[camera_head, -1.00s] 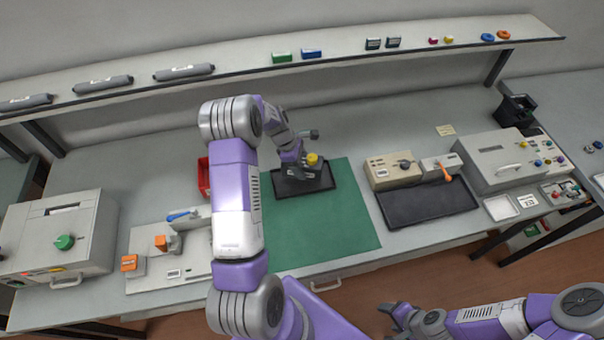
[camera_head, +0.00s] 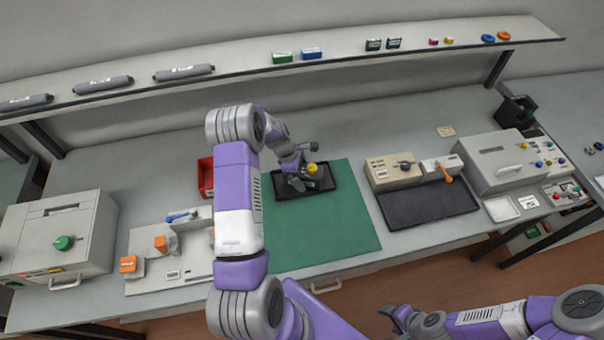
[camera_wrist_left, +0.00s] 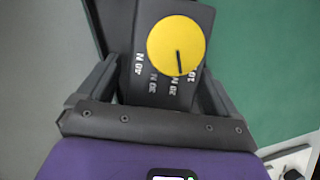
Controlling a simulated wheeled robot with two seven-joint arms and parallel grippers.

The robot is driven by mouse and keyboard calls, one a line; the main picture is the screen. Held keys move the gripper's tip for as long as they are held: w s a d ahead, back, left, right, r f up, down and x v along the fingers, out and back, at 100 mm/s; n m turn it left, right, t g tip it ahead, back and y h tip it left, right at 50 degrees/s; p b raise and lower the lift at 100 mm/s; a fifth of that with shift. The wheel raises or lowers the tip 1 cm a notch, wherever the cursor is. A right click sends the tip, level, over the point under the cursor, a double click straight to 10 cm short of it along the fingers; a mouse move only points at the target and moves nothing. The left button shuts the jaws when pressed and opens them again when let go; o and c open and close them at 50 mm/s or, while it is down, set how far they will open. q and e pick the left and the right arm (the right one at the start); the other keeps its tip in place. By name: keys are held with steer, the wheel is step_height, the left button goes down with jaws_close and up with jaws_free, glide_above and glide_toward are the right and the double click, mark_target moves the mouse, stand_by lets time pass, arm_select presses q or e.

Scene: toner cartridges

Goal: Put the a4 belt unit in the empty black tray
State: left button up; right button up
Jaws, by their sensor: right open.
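A dark unit with a yellow dial (camera_head: 312,168) is at a small black tray (camera_head: 323,185) on the green mat. My left gripper (camera_head: 297,178) reaches down over that tray. In the left wrist view, the unit (camera_wrist_left: 147,88) sits between the fingers of my left gripper (camera_wrist_left: 160,92), which appear shut on it. Newton markings show around the dial; no A4 label is readable. I cannot tell if the unit touches the tray. A larger empty black tray (camera_head: 427,206) lies to the right. My right gripper (camera_head: 398,318) is open and empty at the bottom, off the bench.
The green mat (camera_head: 325,230) is clear in front. A red bin (camera_head: 206,177) and a grey-white fixture (camera_head: 200,245) stand left. A beige device (camera_head: 392,172) stands behind the larger tray. A shelf (camera_head: 240,73) runs above the back.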

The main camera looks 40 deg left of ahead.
arm_select(q)
steer(key=shift+r, duration=0.25)
steer(key=v, duration=1.2)
steer(key=shift+p, duration=0.35)
